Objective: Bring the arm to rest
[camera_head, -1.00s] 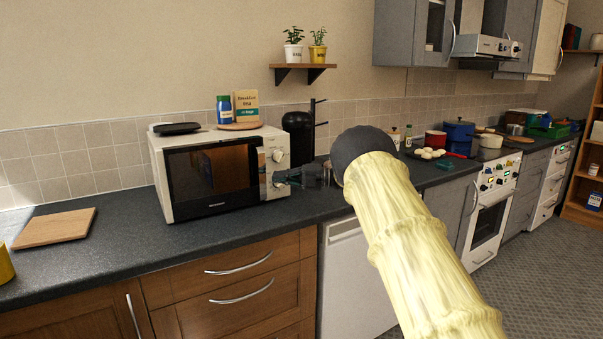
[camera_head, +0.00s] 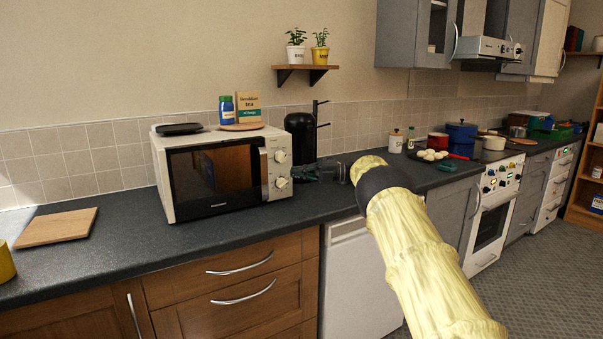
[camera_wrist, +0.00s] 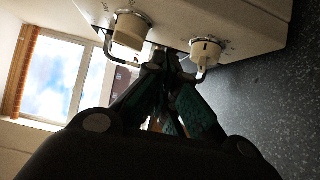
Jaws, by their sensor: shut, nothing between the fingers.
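My arm, in a pale yellow sleeve, reaches over the counter (camera_head: 120,262) in the head view. My gripper (camera_head: 303,174) is beside the right end of the white microwave (camera_head: 166,190), partly hidden by my arm. In the wrist view the dark green fingers of my gripper (camera_wrist: 163,70) come together with nothing between them. Their tips are close to the microwave's control panel (camera_wrist: 240,22) and its two knobs. I cannot tell whether they touch it.
A black coffee machine (camera_head: 299,135) stands behind my gripper. A wooden board (camera_head: 58,227) lies at the left. The counter in front of the microwave is clear.

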